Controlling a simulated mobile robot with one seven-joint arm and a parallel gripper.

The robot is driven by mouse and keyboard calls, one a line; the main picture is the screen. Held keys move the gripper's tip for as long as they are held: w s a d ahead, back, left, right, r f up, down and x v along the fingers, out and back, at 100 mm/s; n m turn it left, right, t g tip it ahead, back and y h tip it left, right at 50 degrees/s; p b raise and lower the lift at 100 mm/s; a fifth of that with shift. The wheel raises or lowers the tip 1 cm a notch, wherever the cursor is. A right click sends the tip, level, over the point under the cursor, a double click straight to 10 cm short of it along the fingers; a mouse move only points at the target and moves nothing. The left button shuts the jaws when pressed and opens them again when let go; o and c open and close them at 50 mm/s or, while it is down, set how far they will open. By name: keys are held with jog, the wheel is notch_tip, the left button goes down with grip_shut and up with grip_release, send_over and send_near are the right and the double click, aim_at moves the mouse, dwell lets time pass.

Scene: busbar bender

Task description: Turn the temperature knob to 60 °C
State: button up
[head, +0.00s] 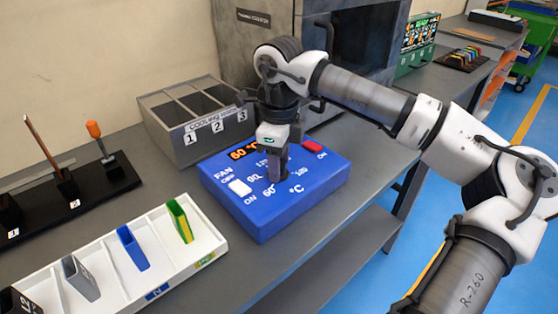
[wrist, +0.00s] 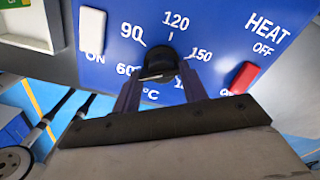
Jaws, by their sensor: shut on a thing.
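The blue control box (head: 270,225) stands on the grey bench, with white dial numbers around the temperature knob. In the wrist view the black round knob (wrist: 158,66) sits between the marks 60, 90, 120, 150 and 180 on the blue panel (wrist: 215,25). My gripper (head: 275,172) points straight down over the panel and is shut on the knob; its fingers (wrist: 160,80) also show on both sides of the knob in the wrist view. An orange display (head: 242,152) appears to read 60, partly hidden by my gripper. The knob's pointer direction cannot be told.
A white FAN switch (head: 240,187) and a red HEAT switch (head: 312,145) flank the knob. A grey numbered bin (head: 185,135) stands behind the box. A white tray (head: 110,270) with coloured holders lies at left, near a black tool stand (head: 75,200).

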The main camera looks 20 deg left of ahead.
dwell(0.3)
jog(key=o, duration=1)
jog(key=shift+r, duration=0.15)
notch_tip(320, 180, up, 14)
jog(key=shift+f+b, duration=0.2)
jog(key=shift+b, duration=0.1)
